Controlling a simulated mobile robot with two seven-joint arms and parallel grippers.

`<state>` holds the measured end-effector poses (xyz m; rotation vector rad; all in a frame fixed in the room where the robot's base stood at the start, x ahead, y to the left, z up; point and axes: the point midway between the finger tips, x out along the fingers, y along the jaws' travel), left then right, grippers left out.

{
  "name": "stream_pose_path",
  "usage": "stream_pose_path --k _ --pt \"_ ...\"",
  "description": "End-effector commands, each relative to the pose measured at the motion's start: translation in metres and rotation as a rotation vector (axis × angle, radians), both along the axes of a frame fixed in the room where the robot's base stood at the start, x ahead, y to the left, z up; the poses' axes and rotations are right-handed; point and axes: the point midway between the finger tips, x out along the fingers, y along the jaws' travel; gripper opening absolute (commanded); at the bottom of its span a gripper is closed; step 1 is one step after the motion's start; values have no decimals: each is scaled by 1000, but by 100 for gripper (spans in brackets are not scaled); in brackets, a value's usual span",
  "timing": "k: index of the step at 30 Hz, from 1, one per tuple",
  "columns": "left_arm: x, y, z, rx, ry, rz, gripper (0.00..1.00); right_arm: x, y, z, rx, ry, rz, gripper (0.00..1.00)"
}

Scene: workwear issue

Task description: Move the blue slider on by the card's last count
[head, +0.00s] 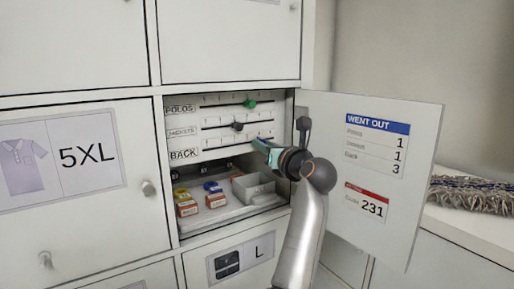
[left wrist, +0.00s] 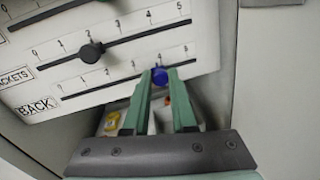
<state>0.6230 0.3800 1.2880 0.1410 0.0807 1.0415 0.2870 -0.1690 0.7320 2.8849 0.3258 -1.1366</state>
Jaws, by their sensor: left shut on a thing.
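My left gripper (head: 263,148) is at the right part of the BACK row, the lowest slider row. In the left wrist view its green fingers (left wrist: 160,84) are shut on the blue slider (left wrist: 160,75), whose knob shows between the tips. The blue slider stands at about 4 on its scale. In the head view the gripper hides it. The WENT OUT card (head: 375,146) hangs inside the open door and reads 1, 1, 3 from top to bottom; the last line is 3. My right gripper is not in view.
Small boxes (head: 215,199) and a grey tray (head: 277,199) lie below. The open door (head: 418,185) stands right of my arm. A red-headed card reads 231.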

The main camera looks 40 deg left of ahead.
Motion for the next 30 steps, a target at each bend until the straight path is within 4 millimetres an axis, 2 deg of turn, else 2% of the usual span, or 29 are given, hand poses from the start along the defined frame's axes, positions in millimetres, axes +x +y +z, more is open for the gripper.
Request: stream_pose_path --k 12,13,21,30 --pt "5 -2 0 1 0 0 0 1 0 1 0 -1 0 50" --pt "5 -2 0 1 0 0 26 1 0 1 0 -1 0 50" --pt "5 -2 -1 1 2 1 56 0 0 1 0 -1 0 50" --pt "4 -5 -2 0 2 0 56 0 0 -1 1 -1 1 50"
